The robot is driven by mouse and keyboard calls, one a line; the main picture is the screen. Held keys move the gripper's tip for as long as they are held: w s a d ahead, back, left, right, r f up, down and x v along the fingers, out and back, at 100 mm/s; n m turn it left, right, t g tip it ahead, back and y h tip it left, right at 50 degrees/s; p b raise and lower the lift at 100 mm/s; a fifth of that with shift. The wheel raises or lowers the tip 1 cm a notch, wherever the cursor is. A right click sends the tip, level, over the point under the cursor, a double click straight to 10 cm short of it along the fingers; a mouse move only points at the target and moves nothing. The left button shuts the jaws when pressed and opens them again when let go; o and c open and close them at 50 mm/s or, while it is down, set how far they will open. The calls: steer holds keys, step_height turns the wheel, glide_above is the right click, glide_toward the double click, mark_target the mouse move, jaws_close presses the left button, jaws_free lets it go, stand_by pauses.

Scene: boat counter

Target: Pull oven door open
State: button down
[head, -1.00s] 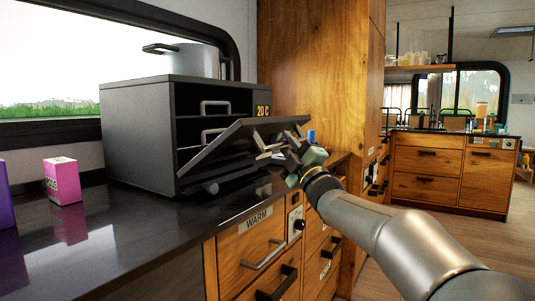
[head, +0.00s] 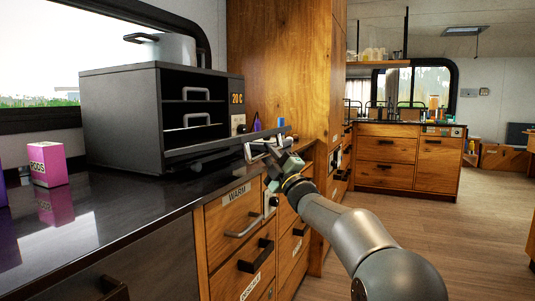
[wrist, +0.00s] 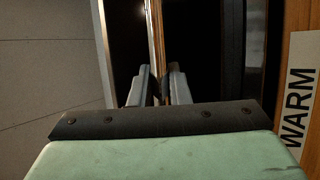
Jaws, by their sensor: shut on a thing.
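The oven (head: 118,118) is a dark grey box on the counter at the left in the head view, with a lit "20 C" display. Its door (head: 215,148) is swung down to about level and juts out past the counter front; the inside is exposed. My gripper (head: 260,149) is at the door's outer edge and is shut on the door handle, mostly hidden by the fingers. In the wrist view my two fingers (wrist: 159,87) are close together, and the part between them is hard to make out.
Two grey rack handles (head: 196,94) show inside the oven. A pot (head: 175,48) stands on top. A pink box (head: 48,164) is on the dark counter (head: 105,225). Wooden drawers, one labelled WARM (head: 237,194), lie below my gripper.

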steer(key=shift+a+f, duration=0.1)
steer(key=shift+a, duration=0.1)
steer(key=c, duration=1.4)
jaws_free()
steer(key=shift+o, duration=0.2)
steer(key=shift+d, duration=0.1)
steer(key=shift+s+d+f, duration=0.2)
steer(key=shift+s, duration=0.05)
steer(key=p+v, duration=0.1)
steer(key=v, duration=1.5)
steer(key=shift+s, duration=0.2)
steer(key=shift+d, duration=0.15)
